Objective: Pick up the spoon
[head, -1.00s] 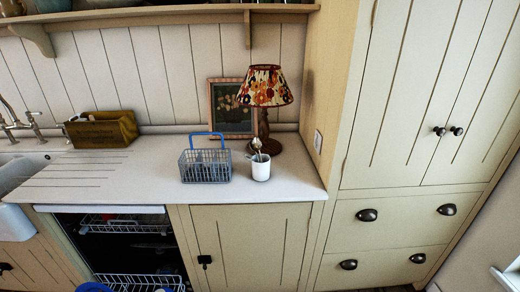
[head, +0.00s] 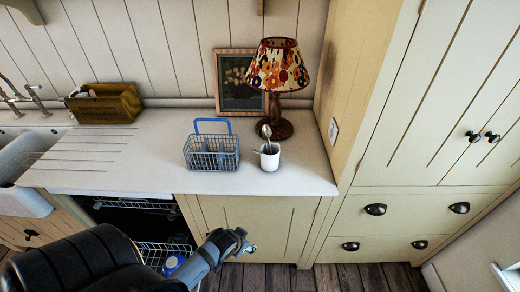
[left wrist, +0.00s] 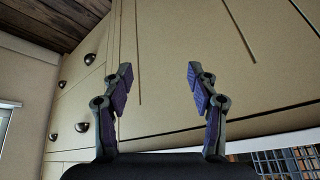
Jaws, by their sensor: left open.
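The spoon (head: 267,133) stands in a white cup (head: 269,161) on the counter, its bowl end up above the rim. Its lower part is hidden inside the cup. A second thin handle seems to lean at the cup's left rim. My left gripper (head: 245,247) is in front of the lower cabinet, below the counter's edge and apart from the cup. In the left wrist view the left gripper (left wrist: 158,85) is open, with nothing between its fingers and cabinet fronts beyond. The spoon does not show in that view. My right gripper is not in view.
A wire basket with a blue handle (head: 212,152) stands left of the cup. A lamp (head: 277,75) and a framed picture (head: 236,82) stand behind it. A wooden box (head: 106,104) is near the sink. The dishwasher (head: 130,207) stands open below; the counter's front is clear.

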